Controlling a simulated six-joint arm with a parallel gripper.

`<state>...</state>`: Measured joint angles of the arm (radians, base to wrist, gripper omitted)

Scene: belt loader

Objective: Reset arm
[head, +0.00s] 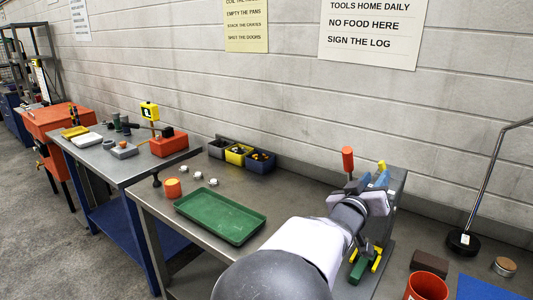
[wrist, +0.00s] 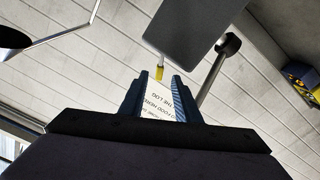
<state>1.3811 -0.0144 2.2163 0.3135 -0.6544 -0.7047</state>
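My gripper (head: 377,181) is raised over the right part of the grey workbench, in front of the wall, beside an upright grey plate (head: 396,184). In the wrist view its two blue fingers (wrist: 161,84) stand apart. Only the wall and part of a wall sign show between them, so it is empty. A yellow-tipped piece (wrist: 159,72) shows just beyond the fingertips; I cannot tell whether it touches them. The grey plate (wrist: 195,30) also shows close by in the wrist view. My wrist and forearm hide part of the fixture below.
A red-handled lever (head: 347,160) stands just left of my gripper. Green and yellow parts (head: 360,268) sit below it. A green tray (head: 221,215), small bins (head: 238,154) and an orange cylinder (head: 173,188) are left. A red cup (head: 427,287) and lamp (head: 462,242) are right.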

